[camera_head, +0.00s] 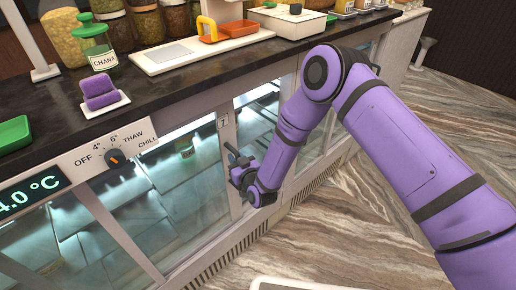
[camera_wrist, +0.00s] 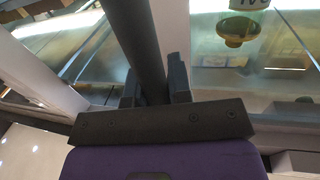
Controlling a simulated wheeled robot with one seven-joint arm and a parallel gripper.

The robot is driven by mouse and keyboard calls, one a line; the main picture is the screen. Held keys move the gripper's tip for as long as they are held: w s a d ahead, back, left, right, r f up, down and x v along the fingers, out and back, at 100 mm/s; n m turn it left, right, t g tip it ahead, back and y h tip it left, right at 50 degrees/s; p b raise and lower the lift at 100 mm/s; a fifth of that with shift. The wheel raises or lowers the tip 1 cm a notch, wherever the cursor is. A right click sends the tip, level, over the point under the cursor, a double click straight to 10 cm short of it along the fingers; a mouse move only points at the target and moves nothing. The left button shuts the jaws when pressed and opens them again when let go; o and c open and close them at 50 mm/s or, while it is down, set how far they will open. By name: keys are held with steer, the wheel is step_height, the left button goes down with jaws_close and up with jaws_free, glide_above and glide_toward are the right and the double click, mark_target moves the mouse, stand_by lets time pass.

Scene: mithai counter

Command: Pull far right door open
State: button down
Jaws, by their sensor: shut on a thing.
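The glass-fronted counter case has several white-framed glass panels, lit inside. My gripper (camera_head: 240,168) is at the front of the case, by the white upright (camera_head: 228,135) between two panes. In the wrist view my gripper (camera_wrist: 155,88) has its two dark fingers on either side of a dark bar handle (camera_wrist: 137,35), shut on it. In the head view the handle is small and partly merged with my gripper. My arm hides much of the glass to the right (camera_head: 265,115), so I cannot tell whether that door stands ajar.
The dark countertop (camera_head: 150,95) holds jars (camera_head: 140,20), a purple block on a white dish (camera_head: 100,92) and a white board (camera_head: 170,57). A dial panel (camera_head: 115,158) is on the left front. The marbled floor (camera_head: 340,220) is open before the case.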

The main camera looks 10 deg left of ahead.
glide_toward(150, 197)
steer(key=x, duration=0.5)
steer(key=shift+w+f, duration=0.1)
steer(key=shift+w, duration=0.05)
steer(key=c, duration=1.1)
jaws_free()
steer(key=shift+o, duration=0.2)
steer(key=v, duration=1)
steer(key=shift+s+d, duration=0.25)
steer(key=shift+s, duration=0.05)
